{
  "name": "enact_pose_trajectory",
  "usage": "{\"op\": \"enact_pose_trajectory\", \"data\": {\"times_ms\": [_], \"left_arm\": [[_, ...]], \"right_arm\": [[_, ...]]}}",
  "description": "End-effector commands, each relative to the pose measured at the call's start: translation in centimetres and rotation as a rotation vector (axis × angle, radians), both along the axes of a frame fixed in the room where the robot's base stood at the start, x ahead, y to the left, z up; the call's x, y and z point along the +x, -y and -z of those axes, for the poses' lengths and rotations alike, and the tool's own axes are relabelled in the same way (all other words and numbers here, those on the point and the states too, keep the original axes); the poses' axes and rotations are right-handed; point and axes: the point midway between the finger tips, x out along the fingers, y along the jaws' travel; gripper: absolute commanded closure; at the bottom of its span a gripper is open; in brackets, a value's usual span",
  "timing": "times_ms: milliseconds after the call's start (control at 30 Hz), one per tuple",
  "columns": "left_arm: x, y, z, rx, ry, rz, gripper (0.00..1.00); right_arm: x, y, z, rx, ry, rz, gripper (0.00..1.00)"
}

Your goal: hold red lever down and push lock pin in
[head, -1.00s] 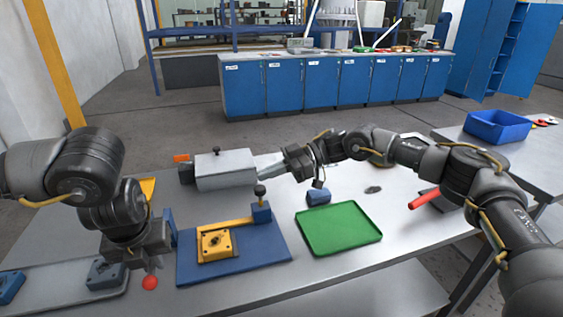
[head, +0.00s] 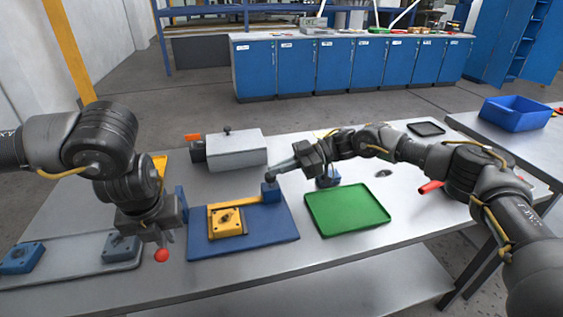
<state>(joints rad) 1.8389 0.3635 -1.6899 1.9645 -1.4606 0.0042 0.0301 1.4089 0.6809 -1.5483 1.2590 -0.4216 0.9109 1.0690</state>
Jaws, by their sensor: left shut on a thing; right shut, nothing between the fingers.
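The blue fixture plate (head: 262,244) lies on the table. It carries a yellow valve body (head: 228,222), a yellow bar and a blue block (head: 271,193) at the bar's right end. The dark lock pin (head: 270,178) is at the top of that block. My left gripper (head: 165,237) is shut on the red lever, whose red ball end (head: 161,255) shows below the fingers; the rest of the lever is mostly hidden. My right gripper (head: 275,171) is shut and empty, its tips at the pin's knob. I cannot tell whether they touch or how deep the pin sits.
A green tray (head: 347,227) lies right of the plate, with a small blue block (head: 328,181) behind it. A grey box (head: 236,150) stands behind the plate. A grey tray (head: 75,281) with blue-grey parts is at left. A blue bin (head: 514,114) stands on the right table.

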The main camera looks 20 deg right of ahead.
Motion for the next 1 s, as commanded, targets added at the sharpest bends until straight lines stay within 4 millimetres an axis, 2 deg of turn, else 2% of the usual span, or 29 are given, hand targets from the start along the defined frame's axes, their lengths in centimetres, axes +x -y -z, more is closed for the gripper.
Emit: {"op": "enact_pose_trajectory", "data": {"times_ms": [33, 300, 433, 567, 600, 800, 1000], "left_arm": [[-0.1, 0.0, 0.2, -0.001, -0.003, 0.001, 1.0], [-0.1, 0.0, 0.3, 0.0, -0.006, 0.002, 1.0], [-0.2, 0.0, 0.3, 0.0, -0.006, 0.002, 1.0], [-0.1, 0.0, 0.3, 0.0, -0.006, 0.002, 1.0], [-0.1, 0.0, 0.3, 0.0, -0.006, 0.002, 1.0], [-0.1, 0.0, 0.2, 0.001, -0.005, 0.002, 1.0], [-0.1, 0.0, 0.2, 0.0, -0.004, 0.002, 1.0]], "right_arm": [[-0.2, 0.0, 0.9, -0.011, -0.016, 0.0, 1.0], [-0.3, 0.0, 0.7, -0.011, -0.018, -0.001, 1.0], [-0.3, 0.0, -1.1, -0.009, -0.012, -0.001, 1.0], [-0.2, 0.0, -4.0, -0.005, -0.002, 0.0, 1.0], [-0.1, 1.3, -4.0, -0.008, -0.008, 0.006, 1.0], [-0.1, 5.7, -5.2, -0.006, -0.004, 0.005, 1.0], [-0.2, 8.6, -6.0, -0.005, -0.002, 0.003, 1.0]]}}
